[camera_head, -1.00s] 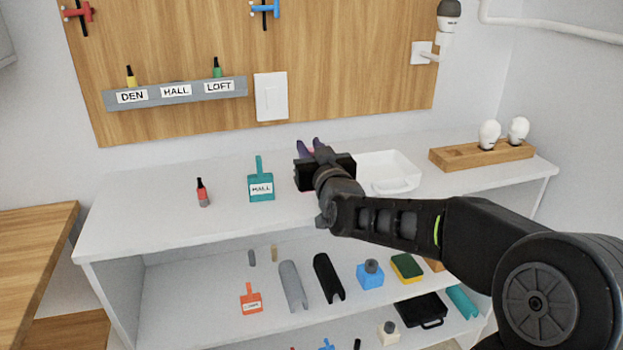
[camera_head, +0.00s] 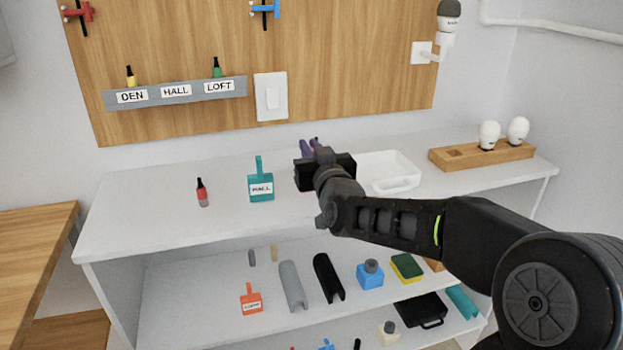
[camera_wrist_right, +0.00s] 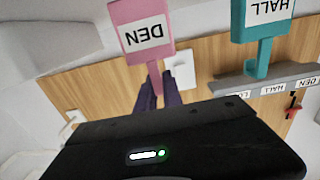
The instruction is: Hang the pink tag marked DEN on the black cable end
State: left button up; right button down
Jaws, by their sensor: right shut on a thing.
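The pink tag (camera_wrist_right: 143,30) marked DEN shows upside down in the right wrist view. Its narrow stem lies between the fingers of my right gripper (camera_wrist_right: 158,92), which is shut on it. In the head view my right gripper (camera_head: 309,146) is low over the white counter, between the teal tag and a white tray, and its body hides most of the pink tag. A wall rack (camera_head: 174,93) labelled DEN, HALL and LOFT holds a yellow black-tipped end (camera_head: 130,76) and a green one (camera_head: 217,68). A red black-tipped end (camera_head: 202,192) stands on the counter. My left gripper is out of view.
A teal tag (camera_head: 261,190) marked HALL stands left of the gripper. The white tray (camera_head: 390,186) is close on its right. A wooden bulb holder (camera_head: 470,157) is farther right. The shelf below holds several items, including an orange tag (camera_head: 251,301). The counter's left part is clear.

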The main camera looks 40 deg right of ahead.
jog(key=shift+r, duration=0.15)
dwell(0.5)
notch_tip(320, 180, up, 10)
jog(key=shift+f+p, duration=0.1)
jog(key=shift+p, duration=0.9)
